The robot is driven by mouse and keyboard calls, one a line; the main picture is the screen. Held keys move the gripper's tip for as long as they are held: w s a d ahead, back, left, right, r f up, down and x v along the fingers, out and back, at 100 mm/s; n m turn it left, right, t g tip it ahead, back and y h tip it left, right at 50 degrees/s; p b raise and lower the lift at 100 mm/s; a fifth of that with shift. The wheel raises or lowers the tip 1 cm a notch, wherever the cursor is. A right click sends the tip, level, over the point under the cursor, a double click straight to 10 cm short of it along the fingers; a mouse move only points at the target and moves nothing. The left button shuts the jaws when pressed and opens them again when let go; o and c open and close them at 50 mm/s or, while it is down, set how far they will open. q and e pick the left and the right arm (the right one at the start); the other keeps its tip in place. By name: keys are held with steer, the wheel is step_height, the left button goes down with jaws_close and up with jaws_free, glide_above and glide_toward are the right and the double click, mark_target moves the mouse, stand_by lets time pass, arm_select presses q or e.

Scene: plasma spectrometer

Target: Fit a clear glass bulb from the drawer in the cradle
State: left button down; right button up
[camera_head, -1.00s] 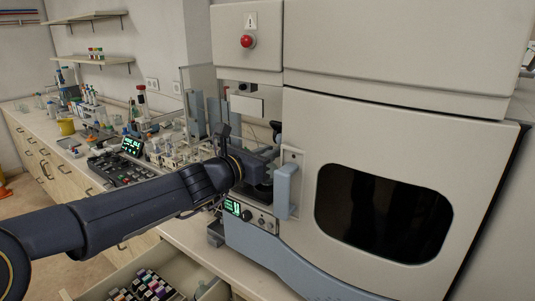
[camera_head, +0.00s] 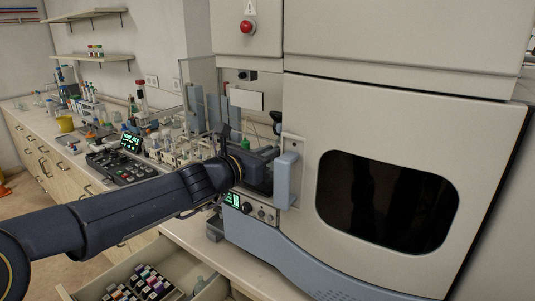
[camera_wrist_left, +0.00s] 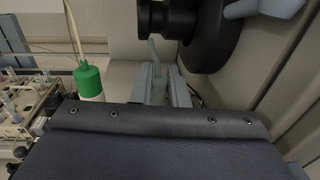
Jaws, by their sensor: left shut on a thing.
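My left gripper (camera_head: 266,168) reaches into the open bay at the left side of the spectrometer (camera_head: 303,190). Its fingertips are hard to make out in the head view. In the left wrist view the pale fingers (camera_wrist_left: 163,86) are shut on a clear glass bulb (camera_wrist_left: 157,62), whose thin stem rises between them. The bulb stands just below and beside a dark round fitting (camera_wrist_left: 178,20); I cannot tell whether they touch. I cannot make out the cradle for certain. The open drawer (camera_head: 69,294) is at the lower left. My right gripper is not in view.
A bottle with a green cap (camera_wrist_left: 88,78) stands left of the gripper in the wrist view. The spectrometer's blue-grey door handle (camera_head: 286,180) is close right of the gripper. Coloured vials (camera_head: 140,284) fill part of the drawer. The bench behind is crowded with glassware and a control panel (camera_head: 122,172).

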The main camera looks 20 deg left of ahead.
arm_select(q)
steer(key=shift+f, duration=0.25)
steer(key=c, duration=1.3)
jaws_free()
steer(key=shift+c, duration=0.2)
steer(key=v, duration=0.8)
